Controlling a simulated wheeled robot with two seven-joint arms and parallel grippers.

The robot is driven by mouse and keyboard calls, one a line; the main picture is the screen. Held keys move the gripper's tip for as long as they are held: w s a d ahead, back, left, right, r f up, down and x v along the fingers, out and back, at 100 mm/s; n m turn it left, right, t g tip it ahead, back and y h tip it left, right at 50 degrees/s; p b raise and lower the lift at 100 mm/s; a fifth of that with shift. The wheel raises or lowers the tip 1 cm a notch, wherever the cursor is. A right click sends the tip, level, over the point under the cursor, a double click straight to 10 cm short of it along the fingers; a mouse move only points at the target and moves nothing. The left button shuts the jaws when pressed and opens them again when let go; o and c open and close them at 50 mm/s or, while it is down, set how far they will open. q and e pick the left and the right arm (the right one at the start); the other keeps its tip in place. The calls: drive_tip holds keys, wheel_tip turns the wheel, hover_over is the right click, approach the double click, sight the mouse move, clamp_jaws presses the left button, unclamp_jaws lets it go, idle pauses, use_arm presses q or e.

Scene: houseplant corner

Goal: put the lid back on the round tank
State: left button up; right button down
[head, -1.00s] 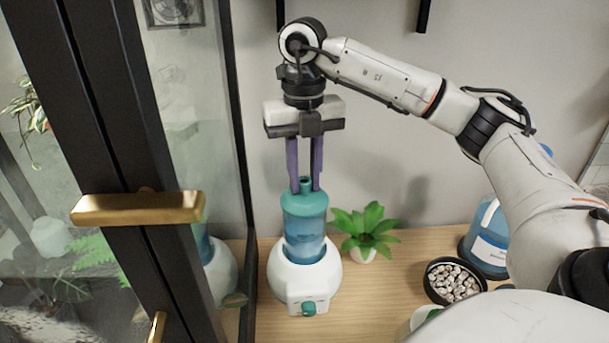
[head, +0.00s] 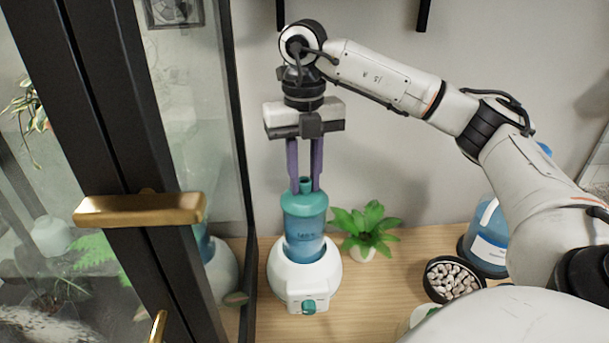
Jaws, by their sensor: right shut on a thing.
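The round tank (head: 304,247) is translucent blue and stands upright in a white rounded base with a teal knob (head: 308,306) on its front. The teal lid (head: 305,203) sits at the top of the tank, level, with a short neck in its middle. I see no clear gap between lid and tank. My right gripper (head: 305,186) points straight down from above, its two purple fingers shut on either side of the lid's neck. My left gripper is not in view.
A small green plant in a white pot (head: 363,250) stands close to the right of the base. A bowl of pebbles (head: 452,279) and a blue jug (head: 487,240) are farther right. A glass door with a brass handle (head: 140,209) stands on the left.

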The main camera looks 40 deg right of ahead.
drive_tip(key=c, duration=1.4)
unclamp_jaws()
drive_tip(key=shift+c, duration=0.2)
drive_tip(key=shift+o, duration=0.4)
drive_tip(key=o, duration=0.4)
drive_tip(key=shift+r, duration=0.1)
drive_tip(key=shift+r+p, duration=0.3)
drive_tip(key=shift+r, duration=3.1)
drive_tip(key=shift+c, duration=0.4)
